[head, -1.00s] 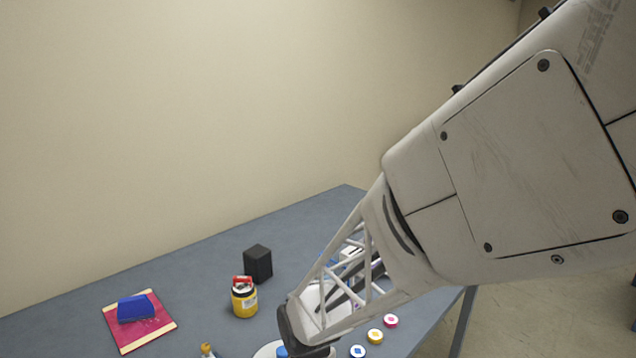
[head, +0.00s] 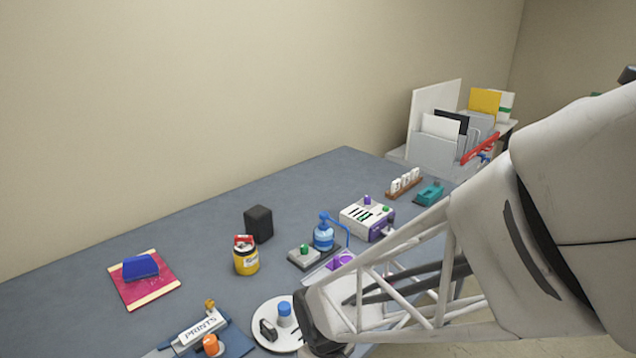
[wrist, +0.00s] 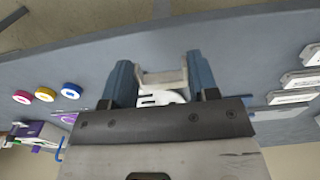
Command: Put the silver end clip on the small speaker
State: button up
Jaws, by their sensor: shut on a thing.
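My gripper (wrist: 158,66) is shut on a pale silver piece, the silver end clip (wrist: 163,78), held between its two blue fingers in the wrist view. In the head view the fingers and the clip are hidden behind my wrist at the bottom centre. The small speaker (head: 258,223), a dark upright box, stands on the table towards the wall. It is behind and left of my wrist, well apart from it. I cannot make out the speaker in the wrist view.
A yellow jar with a red top (head: 246,257) stands just in front of the speaker. A round white plate (head: 262,309) lies beside my wrist. A blue pump bottle (head: 323,233) and a white-and-purple device (head: 367,217) stand right. Table (head: 200,235) left of the speaker is clear.

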jog(key=s, duration=0.1)
send_over(300, 333)
jog(key=shift+s+d+f, duration=0.1)
jog(key=shift+s+f, duration=0.25)
jog(key=shift+f, duration=0.3)
jog(key=shift+w+f, duration=0.25)
jog(key=shift+w, duration=0.05)
jog(key=shift+a+f, duration=0.2)
jog(key=shift+f, duration=0.15)
notch_tip(300, 333, down, 2)
jog(key=shift+f, duration=0.25)
jog(key=shift+r, duration=0.65)
jog(key=shift+r, duration=0.2)
